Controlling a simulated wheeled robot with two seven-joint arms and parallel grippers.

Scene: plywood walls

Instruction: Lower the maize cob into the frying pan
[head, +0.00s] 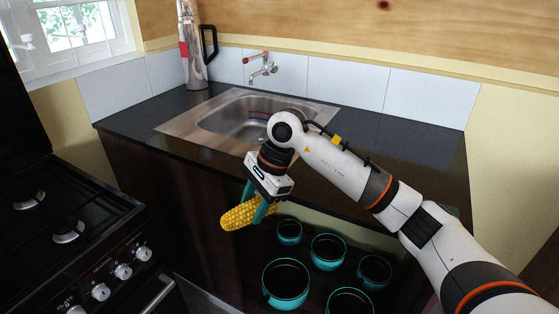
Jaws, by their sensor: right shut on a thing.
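The yellow maize cob (239,216) is in the head view near the centre, held in the air in front of the dark counter. My right gripper (255,205) is shut on it, with its teal fingers on either side of the cob's right part. The cob lies roughly level, its left end sticking out. I cannot make out a frying pan for certain. Several dark vessels with teal rims, such as a large one (286,283), stand below and to the right of the cob. My left gripper is not in view.
A black counter (390,150) with a steel sink (180,120) and a wall tap (262,68) runs behind my right arm. A tall metal flask (194,60) stands at the back. A black gas stove (60,205) with knobs is at the left.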

